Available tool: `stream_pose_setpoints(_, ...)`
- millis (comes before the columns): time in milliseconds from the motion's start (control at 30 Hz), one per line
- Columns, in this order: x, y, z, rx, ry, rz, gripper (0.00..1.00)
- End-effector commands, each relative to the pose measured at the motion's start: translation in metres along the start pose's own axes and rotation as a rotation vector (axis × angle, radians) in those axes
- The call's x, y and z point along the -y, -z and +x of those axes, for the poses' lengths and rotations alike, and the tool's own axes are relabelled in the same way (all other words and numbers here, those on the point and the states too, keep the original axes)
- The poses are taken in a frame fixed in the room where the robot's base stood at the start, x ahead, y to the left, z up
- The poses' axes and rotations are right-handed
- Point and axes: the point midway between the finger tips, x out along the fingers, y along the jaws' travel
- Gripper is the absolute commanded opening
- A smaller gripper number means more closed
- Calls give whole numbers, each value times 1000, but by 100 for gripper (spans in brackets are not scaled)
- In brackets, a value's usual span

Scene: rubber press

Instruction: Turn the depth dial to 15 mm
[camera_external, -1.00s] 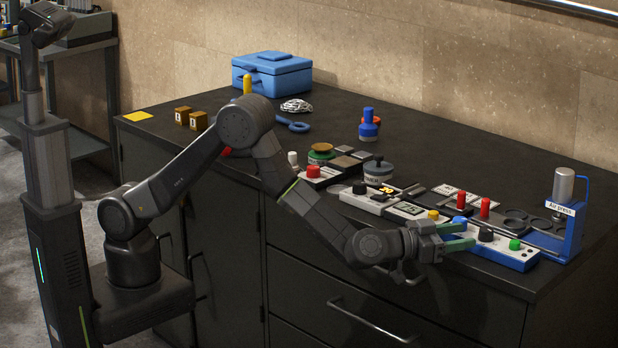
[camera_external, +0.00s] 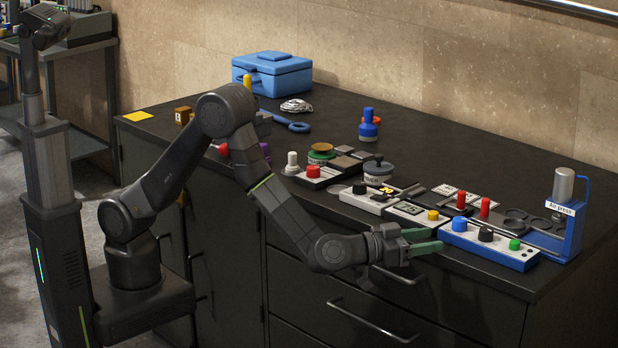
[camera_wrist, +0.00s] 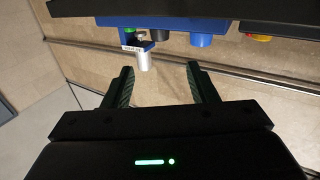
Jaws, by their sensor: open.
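A blue control box (camera_external: 493,250) with a light top sits at the bench's front right. It carries a blue knob (camera_external: 459,224), a black dial (camera_external: 486,234) and a green button (camera_external: 515,244). Another black dial (camera_external: 359,188) is on a light panel further left. The labels are too small to read, so I cannot tell which is the depth dial. My gripper (camera_external: 432,240) is open and empty, at the bench's front edge just left of the blue box, apart from it. In the wrist view the black dial (camera_wrist: 160,35) and blue knob (camera_wrist: 201,40) show beyond my spread fingers (camera_wrist: 159,72).
An air press (camera_external: 570,225) stands behind the right end of the box. A light panel (camera_external: 415,213) with a yellow knob (camera_external: 433,215) lies left of it. Red pegs (camera_external: 484,207) stand behind. Drawer fronts with handles (camera_external: 372,320) are below; the air before them is free.

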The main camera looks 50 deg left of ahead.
Motion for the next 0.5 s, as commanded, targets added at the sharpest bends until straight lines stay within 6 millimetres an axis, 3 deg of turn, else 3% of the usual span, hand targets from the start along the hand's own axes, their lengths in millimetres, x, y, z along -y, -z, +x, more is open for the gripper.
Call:
stream_pose_setpoints(167,-10,4,10,-36,41,-335,52)
stream_pose_setpoints(500,-28,13,26,-166,114,-1192,52)
